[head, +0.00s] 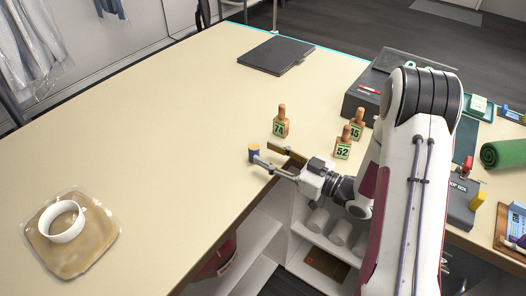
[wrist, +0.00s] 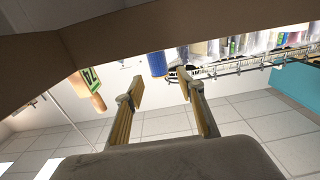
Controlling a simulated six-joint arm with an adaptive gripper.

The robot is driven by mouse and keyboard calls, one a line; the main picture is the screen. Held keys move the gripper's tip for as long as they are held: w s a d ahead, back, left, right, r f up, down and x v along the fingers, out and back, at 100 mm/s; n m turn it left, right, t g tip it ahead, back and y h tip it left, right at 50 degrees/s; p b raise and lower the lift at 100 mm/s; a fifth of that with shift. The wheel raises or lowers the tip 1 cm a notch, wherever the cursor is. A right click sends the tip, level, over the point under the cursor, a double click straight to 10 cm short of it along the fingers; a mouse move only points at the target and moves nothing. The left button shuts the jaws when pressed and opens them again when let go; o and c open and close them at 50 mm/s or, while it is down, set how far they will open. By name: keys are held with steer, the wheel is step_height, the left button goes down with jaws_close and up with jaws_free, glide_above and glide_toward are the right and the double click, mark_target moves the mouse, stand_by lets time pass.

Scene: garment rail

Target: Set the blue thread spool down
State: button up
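The blue thread spool (head: 254,153) is a small blue cylinder with a tan end, near the table's front edge in the head view. In the wrist view the spool (wrist: 157,64) shows beyond the fingertips, roughly in line with the gap between them. My gripper (head: 265,153) is open, its two fingers well apart, with nothing between them. In the wrist view the open fingers (wrist: 162,91) seem clear of the spool. The spool's base is too small to make out clearly.
Wooden number markers 74 (head: 281,127), 52 (head: 343,149) and 45 (head: 357,131) stand close behind my gripper. A dark box (head: 360,98) is at right. A white ring on a brown bag (head: 72,252) lies at far left. The table (head: 180,130) is clear between.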

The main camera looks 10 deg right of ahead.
steer(key=shift+v, duration=2.25)
steer(key=shift+w+r, duration=0.1)
steer(key=w+d+r+m+h, duration=0.1)
steer(key=w+d+r+h, duration=0.45)
steer(key=h, duration=0.35)
steer(key=s+d+r+m+g+h, duration=0.1)
steer(key=s+d+r+m+h, duration=0.35)
steer(key=s+r, duration=0.25)
steer(key=s+a+m+g, duration=0.2)
steer(key=s+a+g, duration=0.1)
steer(key=s, duration=1)
steer(key=s+a+r+m+g, duration=0.1)
steer(key=s+a+g, duration=0.2)
steer(key=s, duration=1.1)
steer(key=a, duration=0.3)
steer(key=shift+r+m, duration=0.2)
steer(key=shift+m, duration=0.15)
